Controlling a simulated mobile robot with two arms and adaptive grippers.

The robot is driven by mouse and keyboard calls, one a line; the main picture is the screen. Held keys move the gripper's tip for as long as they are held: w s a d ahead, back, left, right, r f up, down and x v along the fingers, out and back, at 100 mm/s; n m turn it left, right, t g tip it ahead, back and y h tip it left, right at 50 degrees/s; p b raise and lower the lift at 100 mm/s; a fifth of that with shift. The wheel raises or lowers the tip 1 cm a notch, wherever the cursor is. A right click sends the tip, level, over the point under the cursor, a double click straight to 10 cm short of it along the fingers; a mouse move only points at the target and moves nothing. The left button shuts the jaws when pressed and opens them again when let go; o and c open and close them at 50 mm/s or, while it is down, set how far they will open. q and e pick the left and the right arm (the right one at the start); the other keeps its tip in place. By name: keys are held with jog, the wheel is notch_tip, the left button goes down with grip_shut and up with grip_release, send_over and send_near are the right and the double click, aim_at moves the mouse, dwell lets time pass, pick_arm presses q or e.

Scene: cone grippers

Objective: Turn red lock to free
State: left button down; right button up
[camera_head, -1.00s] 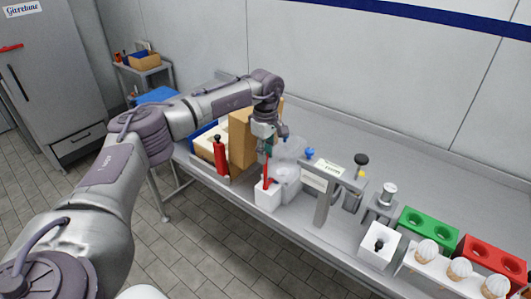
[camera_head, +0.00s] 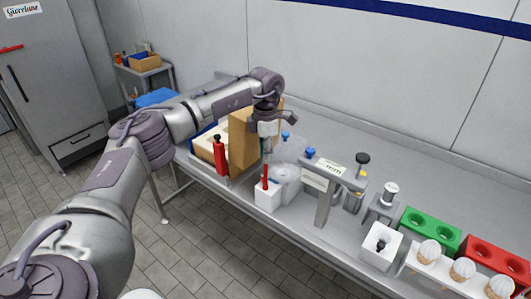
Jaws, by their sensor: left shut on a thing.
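The red lock (camera_head: 265,175) is a slim upright red handle on a white block (camera_head: 267,200) near the bench's front edge. My left gripper (camera_head: 266,154) reaches down over it from above, its fingers at the top of the red handle. The fingers are shut on the handle's upper end, which they partly hide. The exact turn angle of the lock is too small to read. My right gripper is not in view.
A red cylinder with a black top (camera_head: 220,158) and a cardboard box (camera_head: 243,140) stand left of the lock. A grey stand (camera_head: 323,205), cone holder and green block (camera_head: 430,228) lie further right.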

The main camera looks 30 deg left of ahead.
pick_arm(q)
jog(key=n, duration=0.3)
jog(key=shift+n, duration=0.4)
jog(key=shift+r+n, duration=0.1)
jog(key=shift+n, duration=1.7)
jog(key=c, duration=1)
grip_release()
jog(key=shift+o, duration=0.2)
notch_tip(320, 180, up, 12)
